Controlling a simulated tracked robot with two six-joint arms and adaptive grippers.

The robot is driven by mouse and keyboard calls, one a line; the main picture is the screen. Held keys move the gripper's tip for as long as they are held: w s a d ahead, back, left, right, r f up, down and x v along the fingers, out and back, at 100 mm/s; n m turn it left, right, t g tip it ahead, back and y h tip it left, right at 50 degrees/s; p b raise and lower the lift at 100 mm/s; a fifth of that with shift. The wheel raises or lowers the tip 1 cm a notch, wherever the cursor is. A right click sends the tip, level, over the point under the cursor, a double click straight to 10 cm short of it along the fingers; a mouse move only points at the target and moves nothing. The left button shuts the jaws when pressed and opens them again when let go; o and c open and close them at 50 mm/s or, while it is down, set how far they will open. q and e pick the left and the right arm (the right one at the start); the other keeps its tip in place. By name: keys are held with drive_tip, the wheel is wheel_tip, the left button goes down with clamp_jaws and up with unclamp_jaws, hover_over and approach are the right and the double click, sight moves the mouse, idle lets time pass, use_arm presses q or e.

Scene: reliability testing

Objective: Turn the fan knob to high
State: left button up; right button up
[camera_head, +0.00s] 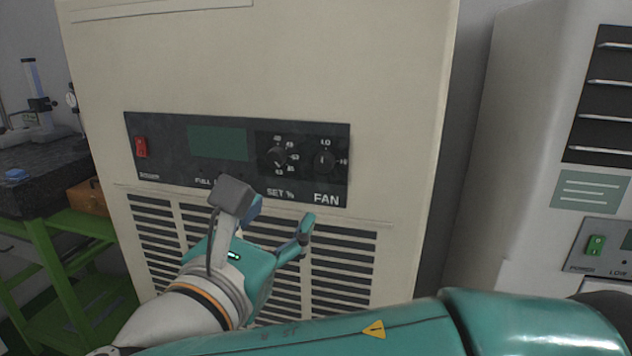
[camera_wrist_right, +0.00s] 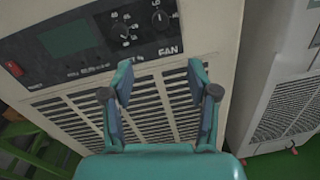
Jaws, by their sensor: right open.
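The fan knob (camera_head: 325,161) is a small black dial at the right end of a dark control panel (camera_head: 170,170), above the word FAN, with LO printed over it. It also shows in the right wrist view (camera_wrist_right: 160,19), top centre, its pointer line roughly upright. My right gripper (camera_head: 281,220) is below the panel, in front of the vent slats, apart from the knob. In the right wrist view its two fingers (camera_wrist_right: 160,75) are spread with nothing between them. The knob is not hidden. My left gripper does not show.
The set knob (camera_head: 277,156) is just left of the fan knob. A red power switch (camera_head: 141,147) and a dark display (camera_head: 217,143) share the panel. Another white machine (camera_head: 540,130) stands at right. A green stand (camera_head: 60,260) is at left.

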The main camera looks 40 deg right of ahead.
sight(322, 166)
drive_tip(key=p+x, duration=0.2)
drive_tip(key=x, duration=1.4)
drive_tip(key=shift+w+d, duration=0.2)
drive_tip(key=shift+d, duration=0.1)
